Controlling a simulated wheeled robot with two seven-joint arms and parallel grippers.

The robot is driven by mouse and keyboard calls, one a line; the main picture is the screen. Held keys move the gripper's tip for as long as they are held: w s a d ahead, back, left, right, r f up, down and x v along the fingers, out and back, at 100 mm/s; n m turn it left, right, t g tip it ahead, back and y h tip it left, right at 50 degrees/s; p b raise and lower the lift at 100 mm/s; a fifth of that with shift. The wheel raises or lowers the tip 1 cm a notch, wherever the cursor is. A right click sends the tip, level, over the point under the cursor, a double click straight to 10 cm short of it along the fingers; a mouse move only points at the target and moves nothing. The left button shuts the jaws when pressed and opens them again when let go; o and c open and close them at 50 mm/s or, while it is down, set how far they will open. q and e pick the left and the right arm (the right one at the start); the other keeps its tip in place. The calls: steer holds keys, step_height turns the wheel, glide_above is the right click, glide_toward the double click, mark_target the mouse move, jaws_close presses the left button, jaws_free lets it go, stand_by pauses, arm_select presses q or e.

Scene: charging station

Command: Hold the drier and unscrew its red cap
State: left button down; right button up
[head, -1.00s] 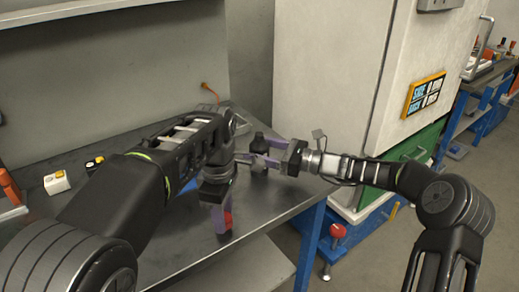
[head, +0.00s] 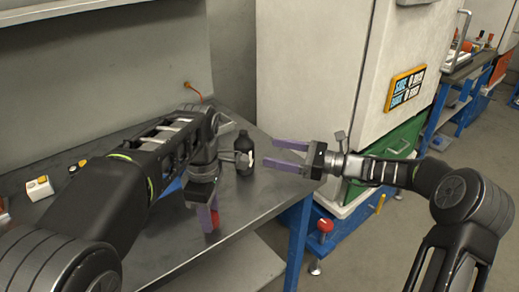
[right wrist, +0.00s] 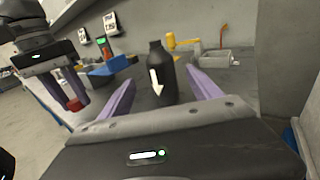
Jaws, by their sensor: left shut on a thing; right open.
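The drier, a black bottle with a white arrow, stands upright on the metal table (head: 258,202) in the head view (head: 243,142) and the right wrist view (right wrist: 160,67). Its narrow top shows no red cap. My left gripper (head: 211,213) points down in front of the drier, apart from it. It is shut on a small red piece, seemingly the red cap (head: 215,220), also visible in the right wrist view (right wrist: 74,104). Its fingers partly hide the piece. My right gripper (head: 273,154) is open and empty to the right of the drier, its fingers pointing towards it.
A white cabinet (head: 310,90) rises behind my right gripper. A red knob (head: 325,225) sits beyond the table's right edge. A grey tray (right wrist: 209,82) lies behind the drier.

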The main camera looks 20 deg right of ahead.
steer(key=shift+v, duration=1.1)
